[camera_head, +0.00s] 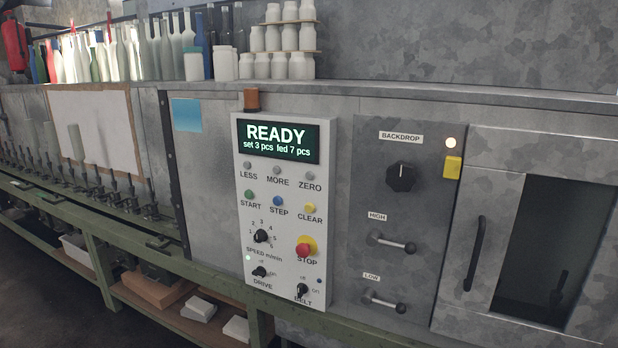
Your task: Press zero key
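The ZERO key (311,175) is a small round grey button on the white control panel (246,215). It sits in the top row, right of the LESS key (248,166) and the MORE key (277,170). The dark display (278,141) above reads "READY, set 3 pcs fed 7 pcs". Below are the green START (249,195), blue STEP (278,201) and yellow CLEAR (310,208) keys. Neither of my grippers shows in the head view.
The red STOP button (303,250) and a SPEED dial (261,236) are lower on the panel. To the right are a BACKDROP knob (401,177) and two levers. A green rail (90,221) runs below. The space before the panel looks clear.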

